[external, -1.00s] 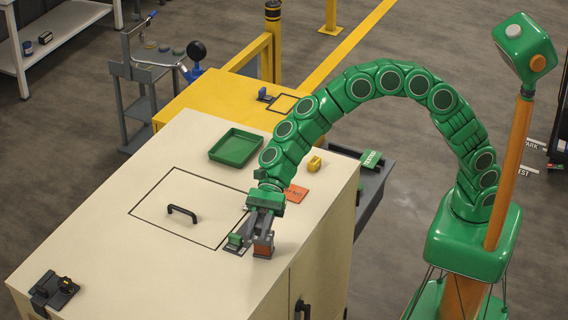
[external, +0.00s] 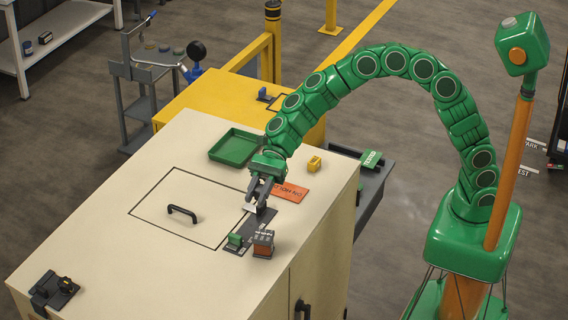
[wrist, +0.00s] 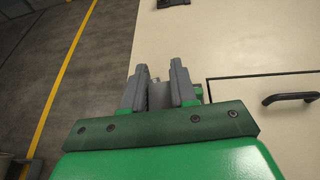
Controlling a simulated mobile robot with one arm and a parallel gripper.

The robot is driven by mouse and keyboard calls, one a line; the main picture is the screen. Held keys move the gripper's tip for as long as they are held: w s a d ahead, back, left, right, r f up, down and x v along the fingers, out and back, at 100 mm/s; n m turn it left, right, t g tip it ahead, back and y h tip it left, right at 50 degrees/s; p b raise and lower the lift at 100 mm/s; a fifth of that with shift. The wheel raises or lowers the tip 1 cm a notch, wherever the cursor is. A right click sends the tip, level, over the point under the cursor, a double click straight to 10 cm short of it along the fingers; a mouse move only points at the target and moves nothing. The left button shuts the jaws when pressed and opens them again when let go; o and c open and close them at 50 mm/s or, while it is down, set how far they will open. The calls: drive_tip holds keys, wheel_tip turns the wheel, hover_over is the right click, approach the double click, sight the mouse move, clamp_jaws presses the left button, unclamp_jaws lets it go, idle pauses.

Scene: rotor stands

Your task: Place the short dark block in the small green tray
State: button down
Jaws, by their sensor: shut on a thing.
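My gripper (external: 257,202) is over the far end of a dark strip on the cream cabinet top. In the wrist view its two grey fingers (wrist: 160,92) are close together around a dark grey piece (wrist: 160,98), which looks like the short dark block. The fingers hide most of it, and I cannot tell whether it is clear of the strip. The small green tray (external: 234,147) lies flat and empty behind and left of my gripper. A green block (external: 234,240) and a dark-topped orange block (external: 263,244) stand at the strip's near end.
An orange label (external: 290,191) and a small yellow block (external: 314,164) lie to the right. A black handle (external: 182,211) rises from the outlined lid at left. A dark fixture (external: 53,291) sits at the near left corner. The surface between label and tray looks clear.

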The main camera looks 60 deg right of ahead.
drive_tip(key=w+d+r+m+t, duration=0.1)
drive_tip(key=w+d+m+t, duration=0.15)
drive_tip(key=d, duration=1.05)
drive_tip(key=w+d+r+m+t+h, duration=0.15)
drive_tip(key=w+d, duration=0.25)
drive_tip(key=d, duration=0.9)
drive_tip(key=w+d+r+m+t+y, duration=0.15)
drive_tip(key=w+d, duration=0.25)
drive_tip(key=d, duration=0.9)
drive_tip(key=h, duration=0.1)
hover_over(249, 145)
drive_tip(key=shift+t, duration=0.35)
drive_tip(key=shift+f, duration=6.8)
drive_tip(key=shift+f, duration=0.65)
drive_tip(key=c, duration=0.9)
unclamp_jaws()
